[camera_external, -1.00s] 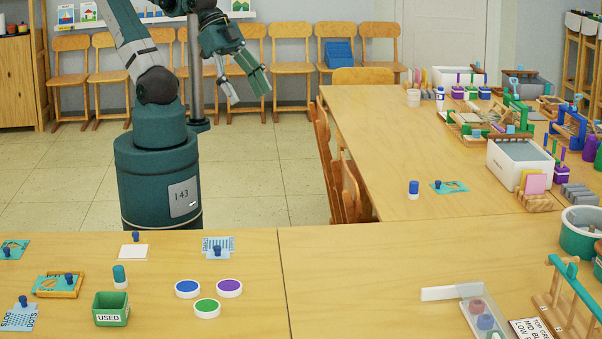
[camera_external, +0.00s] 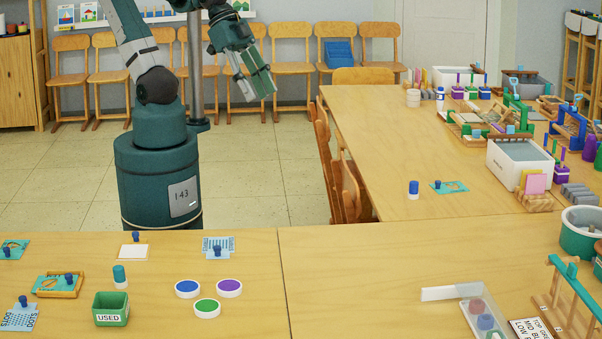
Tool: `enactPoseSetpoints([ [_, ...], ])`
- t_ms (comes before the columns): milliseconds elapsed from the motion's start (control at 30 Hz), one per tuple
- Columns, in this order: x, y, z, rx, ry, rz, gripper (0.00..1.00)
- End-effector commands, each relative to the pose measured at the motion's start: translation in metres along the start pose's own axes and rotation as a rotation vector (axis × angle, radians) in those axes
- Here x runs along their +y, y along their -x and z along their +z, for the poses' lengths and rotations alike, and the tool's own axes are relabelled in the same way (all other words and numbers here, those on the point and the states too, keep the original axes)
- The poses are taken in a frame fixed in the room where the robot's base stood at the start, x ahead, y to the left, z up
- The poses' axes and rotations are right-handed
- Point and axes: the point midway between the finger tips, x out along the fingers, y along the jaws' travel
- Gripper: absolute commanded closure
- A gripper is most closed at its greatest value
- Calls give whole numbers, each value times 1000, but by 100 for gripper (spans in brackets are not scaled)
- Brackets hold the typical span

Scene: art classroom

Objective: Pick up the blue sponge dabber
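Several small blue-handled dabbers stand on the left table: on a white card (camera_external: 133,252) at the back, on a patterned blue card (camera_external: 229,243), at the left edge, in a wooden tray (camera_external: 62,294), and on a dotted card (camera_external: 17,320). The back one (camera_external: 136,237) and the one on the patterned card (camera_external: 217,251) show clearly. A blue round piece (camera_external: 486,322) also lies in a clear tray at the lower right. I cannot tell which is the sponge dabber. My gripper (camera_external: 258,97) is open and empty, high above the floor beyond the left table.
Blue (camera_external: 187,288), purple (camera_external: 229,287) and green (camera_external: 207,307) pads lie on the left table, beside a green USED bin (camera_external: 111,309) and a teal-capped bottle (camera_external: 120,277). The front table's middle is clear.

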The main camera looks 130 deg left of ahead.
Motion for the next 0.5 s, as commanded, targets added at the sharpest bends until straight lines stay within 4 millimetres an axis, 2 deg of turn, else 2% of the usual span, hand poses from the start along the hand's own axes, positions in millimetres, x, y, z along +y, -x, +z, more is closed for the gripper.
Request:
enactPoseSetpoints([
  [500, -33, -27, -62, -94, 261, -41, 62],
])
